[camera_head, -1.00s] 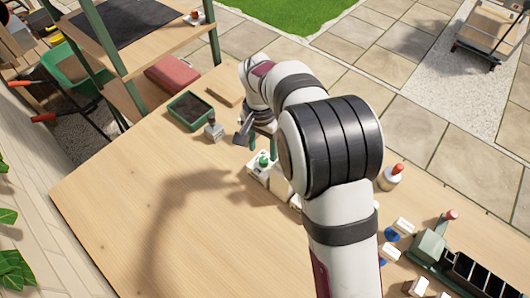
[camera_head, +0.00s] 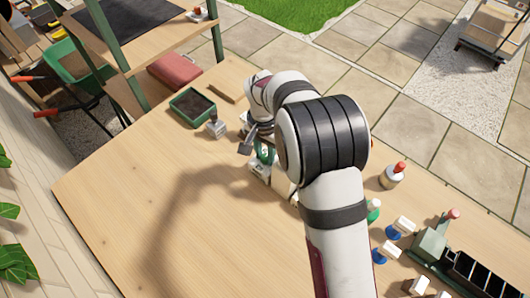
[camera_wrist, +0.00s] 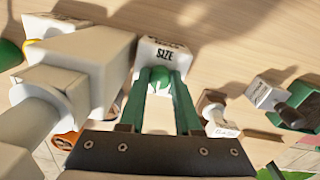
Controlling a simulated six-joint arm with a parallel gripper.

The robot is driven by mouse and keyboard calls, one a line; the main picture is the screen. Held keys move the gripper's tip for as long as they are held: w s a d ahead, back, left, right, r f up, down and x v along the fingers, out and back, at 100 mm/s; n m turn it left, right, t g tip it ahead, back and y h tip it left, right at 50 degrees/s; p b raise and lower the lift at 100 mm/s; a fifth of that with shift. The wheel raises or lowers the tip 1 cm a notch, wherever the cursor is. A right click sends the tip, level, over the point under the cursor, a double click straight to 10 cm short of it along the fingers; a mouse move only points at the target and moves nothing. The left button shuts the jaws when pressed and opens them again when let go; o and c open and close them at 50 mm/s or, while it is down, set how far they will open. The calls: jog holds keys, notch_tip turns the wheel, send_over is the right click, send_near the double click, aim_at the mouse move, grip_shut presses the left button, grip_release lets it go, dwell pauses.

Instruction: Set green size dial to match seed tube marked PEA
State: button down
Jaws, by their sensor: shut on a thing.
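In the wrist view a white block marked SIZE (camera_wrist: 165,52) carries a round green dial (camera_wrist: 159,84). My gripper (camera_wrist: 160,76) has its two green fingers on either side of the dial and is shut on it. In the head view my gripper (camera_head: 264,150) is low over the SIZE block (camera_head: 258,173), partly hidden by my arm. The dial's setting cannot be read. I cannot make out a seed tube marked PEA in either view.
A soil tray (camera_head: 192,107) and a small grey-topped object (camera_head: 216,127) stand beyond my gripper. A red-capped bottle (camera_head: 392,176) and a green machine (camera_head: 430,245) are at right. The table's left is clear.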

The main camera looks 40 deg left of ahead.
aim_at(264, 157)
jog(key=shift+n, duration=0.3)
jog(key=n, duration=0.4)
jog(key=shift+n, duration=2.9)
jog(key=c, duration=0.6)
grip_release()
notch_tip(264, 157, up, 16)
jog(key=shift+s, duration=0.2)
